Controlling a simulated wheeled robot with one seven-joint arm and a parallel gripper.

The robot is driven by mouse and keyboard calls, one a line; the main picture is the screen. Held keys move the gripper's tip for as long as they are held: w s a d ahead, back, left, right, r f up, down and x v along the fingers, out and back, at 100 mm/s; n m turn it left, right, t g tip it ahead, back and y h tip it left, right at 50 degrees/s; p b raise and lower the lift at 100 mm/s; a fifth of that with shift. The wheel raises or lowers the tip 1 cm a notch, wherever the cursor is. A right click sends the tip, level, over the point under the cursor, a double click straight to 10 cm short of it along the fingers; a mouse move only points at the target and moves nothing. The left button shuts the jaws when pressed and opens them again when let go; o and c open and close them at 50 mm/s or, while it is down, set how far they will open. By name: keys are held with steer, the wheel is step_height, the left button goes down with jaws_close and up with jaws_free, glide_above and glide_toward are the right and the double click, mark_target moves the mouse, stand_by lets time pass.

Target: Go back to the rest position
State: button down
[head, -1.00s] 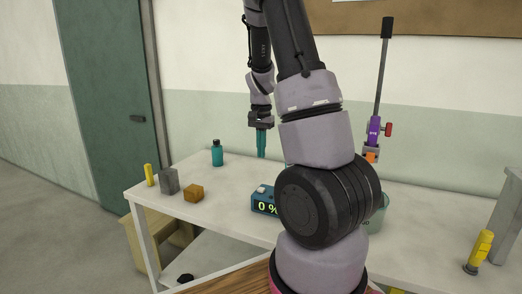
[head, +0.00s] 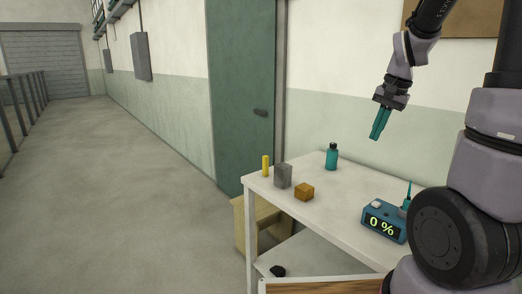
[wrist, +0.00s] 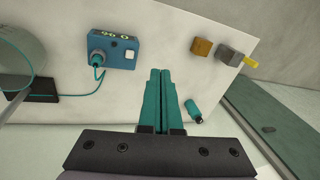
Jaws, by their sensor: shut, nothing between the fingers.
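My gripper (head: 379,123) has teal fingers and hangs above the back of the white table (head: 345,228), tilted a little. It is shut and empty. In the wrist view the two fingers (wrist: 159,72) lie side by side with nothing between them. The table top shows beneath them.
On the table stand a teal bottle (head: 332,158), a grey block (head: 283,176), an orange-brown block (head: 304,192), a yellow cylinder (head: 265,166) and a blue meter (head: 383,221) reading 0 %. A green door (head: 240,90) is behind. The floor at left (head: 120,190) is clear.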

steer(key=s+a+r+n+t, duration=0.2)
steer(key=s+a+r, duration=0.2)
steer(key=s, duration=0.3)
steer(key=s+a+r+n+t, duration=0.2)
steer(key=s+a+r, duration=0.2)
steer(key=s+r, duration=0.3)
steer(key=shift+s+a+r+t+y, duration=0.3)
steer(key=shift+s+a, duration=0.1)
steer(key=shift+s, duration=0.2)
steer(key=shift+d, duration=0.15)
